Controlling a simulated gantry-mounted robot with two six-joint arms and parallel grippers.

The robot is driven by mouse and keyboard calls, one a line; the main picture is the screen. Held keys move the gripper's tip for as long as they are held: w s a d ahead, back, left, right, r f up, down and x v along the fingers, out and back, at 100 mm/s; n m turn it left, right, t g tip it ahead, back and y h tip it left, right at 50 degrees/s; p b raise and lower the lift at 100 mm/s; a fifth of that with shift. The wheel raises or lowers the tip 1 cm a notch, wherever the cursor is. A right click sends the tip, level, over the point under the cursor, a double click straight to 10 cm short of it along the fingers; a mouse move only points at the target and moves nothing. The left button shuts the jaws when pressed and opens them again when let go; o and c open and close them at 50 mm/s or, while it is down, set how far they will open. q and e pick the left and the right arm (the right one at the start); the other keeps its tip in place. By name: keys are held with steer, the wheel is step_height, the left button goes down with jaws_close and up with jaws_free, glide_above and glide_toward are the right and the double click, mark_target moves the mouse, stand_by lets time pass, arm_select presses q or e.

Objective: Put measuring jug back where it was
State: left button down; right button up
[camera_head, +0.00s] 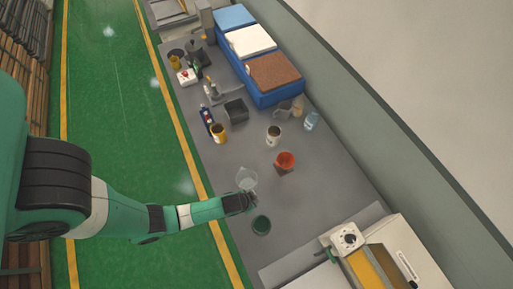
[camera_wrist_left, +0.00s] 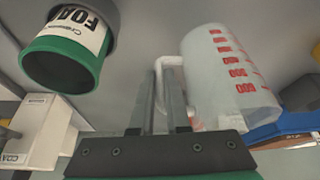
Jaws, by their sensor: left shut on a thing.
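The measuring jug (camera_head: 247,179) is clear with red scale marks. It is near the left edge of the grey worktop in the head view. It also shows large in the left wrist view (camera_wrist_left: 228,72), at the right. My left gripper (camera_head: 249,198) is beside the jug. In the left wrist view its two fingers (camera_wrist_left: 164,82) are shut on the jug's white handle (camera_wrist_left: 170,64). I cannot tell whether the jug's base touches the worktop. My right gripper is in neither view.
A green-and-white tin (camera_head: 261,225) stands close to the gripper. A red-orange pot (camera_head: 285,161), a small can (camera_head: 273,136) and a yellow can (camera_head: 218,133) stand farther back. A machine (camera_head: 346,239) is at the lower right.

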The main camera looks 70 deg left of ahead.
arm_select(q)
steer(key=b+x, duration=0.2)
steer(key=x, duration=0.1)
steer(key=shift+s+f+b, duration=0.15)
steer(key=shift+f+b, duration=0.25)
steer(key=shift+s+d+f, duration=0.1)
steer(key=shift+s+f, duration=0.05)
steer(key=shift+s, duration=0.05)
steer(key=c, duration=0.9)
jaws_free()
steer(key=p+v, duration=0.8)
steer(key=v, duration=0.4)
